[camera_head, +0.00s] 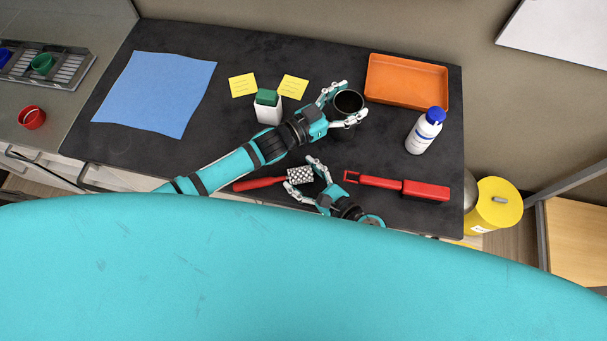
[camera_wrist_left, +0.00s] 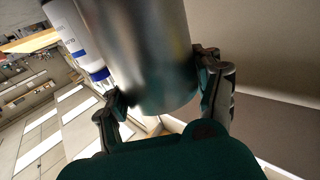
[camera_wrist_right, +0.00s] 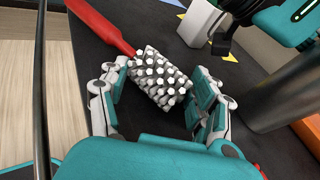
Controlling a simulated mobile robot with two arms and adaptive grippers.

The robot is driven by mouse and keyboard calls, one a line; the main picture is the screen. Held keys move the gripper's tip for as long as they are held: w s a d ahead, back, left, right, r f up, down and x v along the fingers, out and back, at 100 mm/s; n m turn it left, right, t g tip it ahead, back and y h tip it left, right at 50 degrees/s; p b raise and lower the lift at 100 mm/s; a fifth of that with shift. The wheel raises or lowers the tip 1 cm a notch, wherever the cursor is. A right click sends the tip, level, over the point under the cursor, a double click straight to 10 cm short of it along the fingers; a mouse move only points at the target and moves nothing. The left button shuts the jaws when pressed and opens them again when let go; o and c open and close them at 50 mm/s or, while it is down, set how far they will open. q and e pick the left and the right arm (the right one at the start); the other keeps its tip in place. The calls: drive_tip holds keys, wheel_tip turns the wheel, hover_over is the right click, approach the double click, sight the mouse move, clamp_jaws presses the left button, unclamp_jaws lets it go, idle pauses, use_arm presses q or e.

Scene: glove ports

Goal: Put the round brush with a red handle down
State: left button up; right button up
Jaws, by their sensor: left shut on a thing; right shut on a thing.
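The round brush (camera_head: 260,183) has a red handle pointing left and a head of white bristles; it lies level at or just above the dark table, and I cannot tell whether it touches. My right gripper (camera_head: 309,177) is shut on its bristle head. The right wrist view shows the bristle head (camera_wrist_right: 160,78) between the fingers (camera_wrist_right: 160,95). My left gripper (camera_head: 342,103) is shut around a dark metal cup (camera_head: 349,103), upright on or over the table. The left wrist view shows the cup's grey side (camera_wrist_left: 150,50) close up.
Left of the brush is clear.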

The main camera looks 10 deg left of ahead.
drive_tip(key=shift+f, duration=0.1)
drive_tip(key=o, duration=0.9)
drive_tip(key=v, duration=1.2)
drive_tip(key=shift+s, duration=0.1)
